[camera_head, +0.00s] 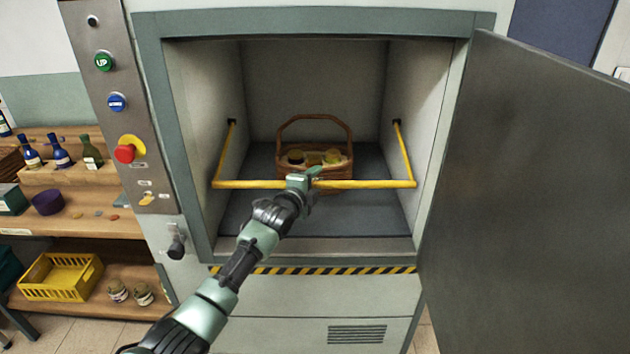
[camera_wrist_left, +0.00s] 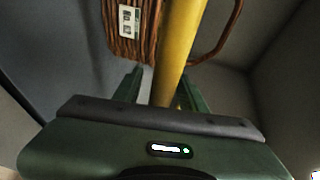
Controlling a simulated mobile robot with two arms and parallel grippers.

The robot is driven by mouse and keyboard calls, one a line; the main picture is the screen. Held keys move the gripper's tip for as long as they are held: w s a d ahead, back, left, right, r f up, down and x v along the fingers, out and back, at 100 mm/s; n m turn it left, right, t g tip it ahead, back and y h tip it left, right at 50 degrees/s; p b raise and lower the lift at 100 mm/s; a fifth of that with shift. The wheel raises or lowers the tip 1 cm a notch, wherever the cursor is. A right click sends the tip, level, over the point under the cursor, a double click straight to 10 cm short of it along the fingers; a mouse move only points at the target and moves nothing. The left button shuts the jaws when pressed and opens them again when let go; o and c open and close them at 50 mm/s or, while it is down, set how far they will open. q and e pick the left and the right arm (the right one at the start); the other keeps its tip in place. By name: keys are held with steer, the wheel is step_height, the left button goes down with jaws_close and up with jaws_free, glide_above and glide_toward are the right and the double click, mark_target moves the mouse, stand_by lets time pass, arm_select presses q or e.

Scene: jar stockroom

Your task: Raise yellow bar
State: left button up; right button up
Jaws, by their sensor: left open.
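The yellow bar (camera_head: 365,184) crosses the opening of a lift compartment, low and level. Its side arms run back to slots in both inner walls. My left gripper (camera_head: 303,177) is at the bar, near its middle. In the left wrist view the bar (camera_wrist_left: 181,45) passes between the open green fingers (camera_wrist_left: 160,88). I cannot tell whether either finger touches it. A brown wicker basket (camera_head: 314,118) with several jars stands on the compartment floor behind the bar. It also shows in the left wrist view (camera_wrist_left: 118,45). My right gripper is not in view.
The grey compartment door (camera_head: 535,190) stands open at the right. A control panel (camera_head: 118,125) with green UP, blue and red buttons is at the left. Wooden shelves (camera_head: 100,225) with bottles and a yellow crate (camera_head: 60,278) stand farther left.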

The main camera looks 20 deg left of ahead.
arm_select(q)
steer(key=shift+c, duration=0.2)
jaws_close()
stand_by(1.2)
